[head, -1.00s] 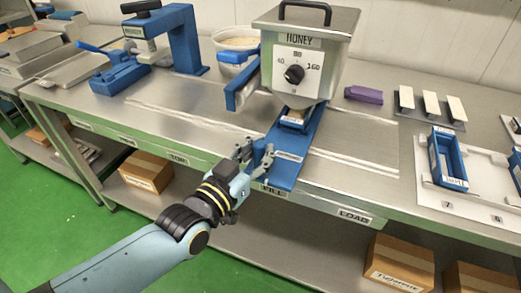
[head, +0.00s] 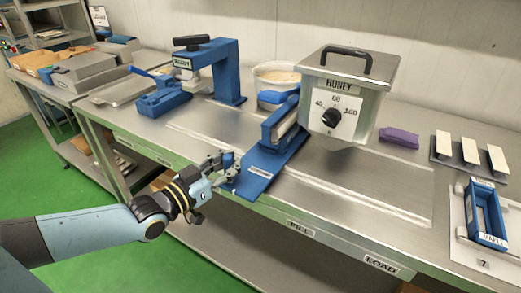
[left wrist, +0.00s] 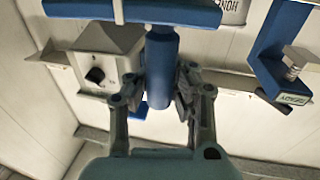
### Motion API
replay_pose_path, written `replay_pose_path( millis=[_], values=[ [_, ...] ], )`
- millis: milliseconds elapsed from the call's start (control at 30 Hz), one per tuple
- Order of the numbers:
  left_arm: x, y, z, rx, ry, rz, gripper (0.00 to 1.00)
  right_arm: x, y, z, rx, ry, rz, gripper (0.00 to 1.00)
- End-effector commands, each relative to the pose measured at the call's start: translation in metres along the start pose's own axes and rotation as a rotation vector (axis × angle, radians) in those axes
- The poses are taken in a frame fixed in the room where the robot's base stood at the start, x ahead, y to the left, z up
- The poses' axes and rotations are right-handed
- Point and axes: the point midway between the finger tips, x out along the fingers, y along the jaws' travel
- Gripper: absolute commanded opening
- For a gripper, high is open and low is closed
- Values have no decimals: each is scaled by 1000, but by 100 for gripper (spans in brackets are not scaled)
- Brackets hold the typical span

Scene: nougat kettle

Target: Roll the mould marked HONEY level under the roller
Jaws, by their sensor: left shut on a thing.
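A blue sled (head: 268,163) with a pale label lies aslant on the steel bench, left of the kettle (head: 345,95) marked HONEY. A blue-framed roller (head: 281,118) stands over the sled's far part. The mould cannot be made out in the head view; that part is covered by the roller frame. My left gripper (head: 229,170) is at the sled's near end, over the bench's front edge. In the left wrist view its fingers are shut on a blue upright handle (left wrist: 161,68). My right gripper is not in view.
A blue press (head: 225,70) stands farther left, with a pale tub (head: 275,75) behind the roller. A blue mould (head: 487,215), a purple block (head: 399,138) and a rack of pale bars (head: 469,155) lie to the right. The bench under the kettle is bare.

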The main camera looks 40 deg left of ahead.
Motion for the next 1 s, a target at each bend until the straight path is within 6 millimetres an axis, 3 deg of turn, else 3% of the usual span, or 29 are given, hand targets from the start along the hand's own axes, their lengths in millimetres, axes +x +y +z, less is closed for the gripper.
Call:
replay_pose_path(
  millis=[200,500,700,1000],
  values=[
    [-16,-58,6,5,-15,-2,0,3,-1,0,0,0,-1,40],
    [-26,-111,6,2,-13,-3,0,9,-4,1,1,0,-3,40],
    [-30,-127,6,0,-13,-3,0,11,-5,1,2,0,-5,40],
    [-31,-132,7,-1,-15,-4,0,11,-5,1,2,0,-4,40]
  ],
)
